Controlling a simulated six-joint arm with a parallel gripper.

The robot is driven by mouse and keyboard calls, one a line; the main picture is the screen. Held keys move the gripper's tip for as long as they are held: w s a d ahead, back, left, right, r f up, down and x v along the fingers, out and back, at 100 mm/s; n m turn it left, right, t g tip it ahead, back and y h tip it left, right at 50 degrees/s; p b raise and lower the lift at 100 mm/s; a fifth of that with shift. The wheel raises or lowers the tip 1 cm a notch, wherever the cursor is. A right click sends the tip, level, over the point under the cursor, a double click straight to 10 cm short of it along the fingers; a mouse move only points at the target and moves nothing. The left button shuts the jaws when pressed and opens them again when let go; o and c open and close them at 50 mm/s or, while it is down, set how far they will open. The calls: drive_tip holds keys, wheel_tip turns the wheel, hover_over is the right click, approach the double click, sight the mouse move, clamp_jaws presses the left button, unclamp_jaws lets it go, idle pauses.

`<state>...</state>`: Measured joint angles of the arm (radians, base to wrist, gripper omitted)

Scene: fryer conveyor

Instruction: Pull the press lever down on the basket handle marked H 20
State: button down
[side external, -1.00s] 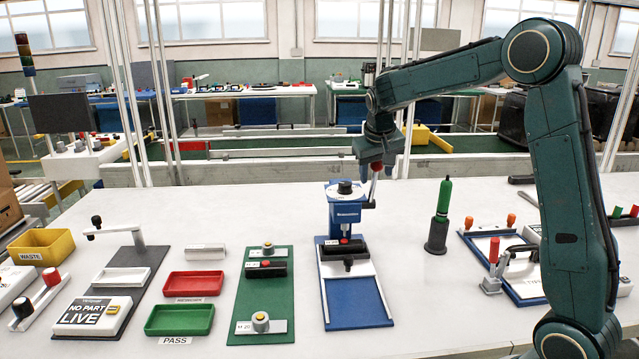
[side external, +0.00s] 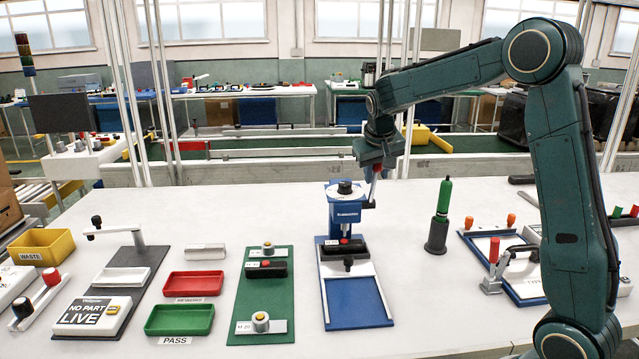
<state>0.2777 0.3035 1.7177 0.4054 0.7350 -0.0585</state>
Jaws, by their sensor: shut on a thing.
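The blue press (side external: 345,211) stands in the middle of the table on a blue base plate with pale rails. Its lever (side external: 374,188) rises at its right side, with a red grip at the top. My gripper (side external: 375,168) is shut on the lever's red grip, to the right of and above the press head; the fingers partly hide the grip. A black basket handle (side external: 343,247) with a red button lies in the slide under the press head; its marking is too small to read. The green board (side external: 265,295) to the left has a plate that seems to read H 20.
Another black handle (side external: 266,269) lies on the green board. A green tool in a dark holder (side external: 437,235) stands right of the press. Red (side external: 193,284) and green (side external: 180,319) trays lie left. The table behind the press is mostly clear.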

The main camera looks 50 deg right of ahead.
drive_tip(key=shift+s+a, duration=0.1)
drive_tip(key=shift+a, duration=0.05)
drive_tip(key=s+a+f+t+h, duration=0.1)
drive_tip(key=s+a+f, duration=0.3)
drive_tip(key=f, duration=0.2)
drive_tip(key=shift+s+a+f+t+h, duration=0.3)
drive_tip(key=shift+s+a+f+h, duration=0.05)
drive_tip(key=shift+f+h, duration=0.05)
idle(0.4)
drive_tip(key=shift+w+r, duration=0.15)
idle(1.3)
drive_tip(key=c, duration=1.1)
unclamp_jaws()
